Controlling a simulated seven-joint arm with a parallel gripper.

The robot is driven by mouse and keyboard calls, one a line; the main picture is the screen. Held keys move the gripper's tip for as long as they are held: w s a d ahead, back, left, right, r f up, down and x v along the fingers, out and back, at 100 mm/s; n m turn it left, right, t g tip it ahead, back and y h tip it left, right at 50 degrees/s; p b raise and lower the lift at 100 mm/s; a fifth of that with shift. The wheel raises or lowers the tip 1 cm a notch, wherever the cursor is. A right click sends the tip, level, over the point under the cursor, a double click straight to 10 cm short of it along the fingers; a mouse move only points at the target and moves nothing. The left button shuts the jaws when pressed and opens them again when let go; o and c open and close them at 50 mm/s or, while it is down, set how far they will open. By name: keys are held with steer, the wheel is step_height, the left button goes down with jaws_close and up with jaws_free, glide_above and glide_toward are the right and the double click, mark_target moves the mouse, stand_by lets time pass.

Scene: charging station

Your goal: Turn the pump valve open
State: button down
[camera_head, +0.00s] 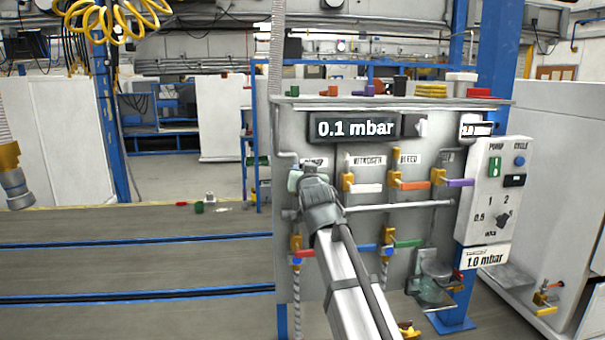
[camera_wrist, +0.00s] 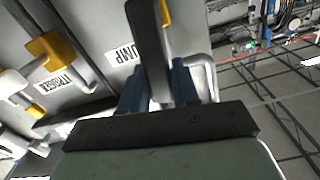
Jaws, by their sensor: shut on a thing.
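My gripper (camera_head: 303,177) is at the upper left of the grey valve panel (camera_head: 375,228), just below the PUMP label. The wrist view shows its blue fingers (camera_wrist: 158,85) on either side of a dark lever (camera_wrist: 149,40), shut on it. This lever is the pump valve handle; it runs up between the fingers, with a bit of yellow valve body (camera_wrist: 164,12) beside its top. The PUMP label (camera_wrist: 123,53) is left of it. In the head view my gripper hides the pump valve.
Right of my gripper are the N2 valve with a white handle (camera_head: 367,188), the bleed valve with an orange handle (camera_head: 415,185) and a purple-handled valve (camera_head: 460,183). Red (camera_head: 304,254) and green (camera_head: 408,244) handles sit lower. The display (camera_head: 354,128) reads 0.1 mbar.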

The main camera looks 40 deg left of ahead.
steer(key=shift+s+a+n, duration=0.2)
steer(key=shift+n, duration=0.35)
steer(key=shift+s+a+n, duration=0.15)
steer(key=shift+n, duration=0.4)
steer(key=c, duration=0.9)
jaws_free()
steer(key=shift+s+d, duration=0.1)
steer(key=v, duration=1.3)
steer(key=shift+s+d+r, duration=0.1)
steer(key=shift+s+d, duration=0.05)
steer(key=shift+s, duration=0.05)
